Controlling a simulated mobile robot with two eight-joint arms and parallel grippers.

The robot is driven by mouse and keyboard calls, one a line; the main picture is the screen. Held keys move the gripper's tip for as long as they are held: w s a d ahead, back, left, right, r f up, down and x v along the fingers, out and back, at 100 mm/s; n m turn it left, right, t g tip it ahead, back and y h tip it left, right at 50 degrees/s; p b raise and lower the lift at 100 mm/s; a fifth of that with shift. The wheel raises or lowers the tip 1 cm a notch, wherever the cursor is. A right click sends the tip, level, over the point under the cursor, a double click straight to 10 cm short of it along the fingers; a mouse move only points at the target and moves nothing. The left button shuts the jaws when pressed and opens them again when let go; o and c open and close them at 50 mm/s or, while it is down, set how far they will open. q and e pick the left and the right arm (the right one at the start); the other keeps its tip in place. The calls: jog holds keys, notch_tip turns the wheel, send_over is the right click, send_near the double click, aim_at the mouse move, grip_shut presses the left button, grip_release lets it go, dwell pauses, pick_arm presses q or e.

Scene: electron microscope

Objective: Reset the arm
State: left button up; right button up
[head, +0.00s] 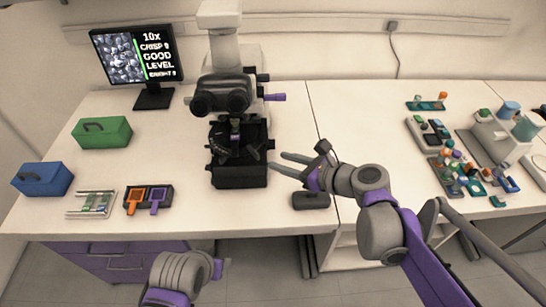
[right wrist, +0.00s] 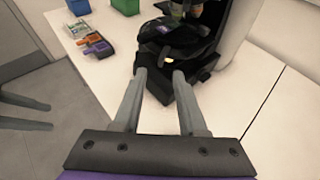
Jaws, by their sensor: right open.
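My right arm reaches in from the right in the head view. Its gripper (head: 277,163) is open and empty, with its fingertips just right of the black microscope base (head: 240,177). In the right wrist view, the two grey fingers (right wrist: 157,76) stand apart with nothing between them, in front of the microscope (right wrist: 180,50). I cannot tell whether a fingertip touches the microscope.
A monitor (head: 137,54), green box (head: 102,132), blue box (head: 43,179), slide rack (head: 91,204) and black tray (head: 134,209) with orange and purple pieces stand left. A dark block (head: 311,201) lies below my right gripper. Several small parts crowd the right table. The table between is mostly clear.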

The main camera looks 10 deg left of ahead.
jog(key=shift+s+d+r, duration=0.1)
jog(key=shift+s+d, duration=0.05)
jog(key=shift+d, duration=0.05)
dwell(0.4)
